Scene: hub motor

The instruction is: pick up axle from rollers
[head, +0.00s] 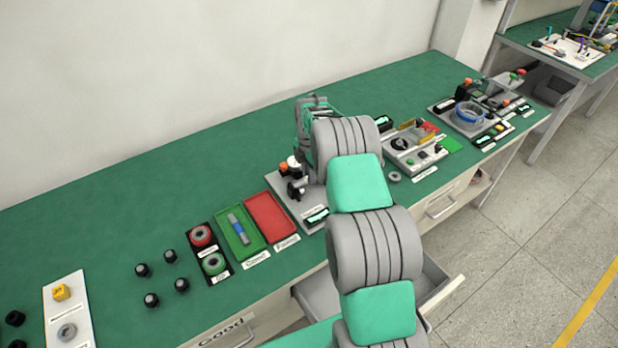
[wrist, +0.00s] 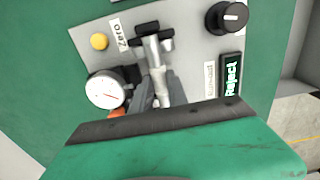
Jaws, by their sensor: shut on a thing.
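In the wrist view, a pale metal axle (wrist: 154,58) lies with its far end at the black rollers (wrist: 147,28) on a grey inspection plate. My gripper (wrist: 157,82) has its two grey fingers on either side of the axle's near part and is shut on it. The far end of the axle still appears between or on the rollers; I cannot tell whether it touches them. In the head view my arm hides the gripper and the axle. The grey plate (head: 284,184) partly shows left of my arm.
A dial gauge (wrist: 106,91) stands close left of the fingers, with a yellow button (wrist: 99,41) beyond. A black knob (wrist: 228,17) and a lit Reject display (wrist: 231,86) are at right. A green tray (head: 252,241) holding a grey-blue rod and an empty red tray (head: 270,217) lie left.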

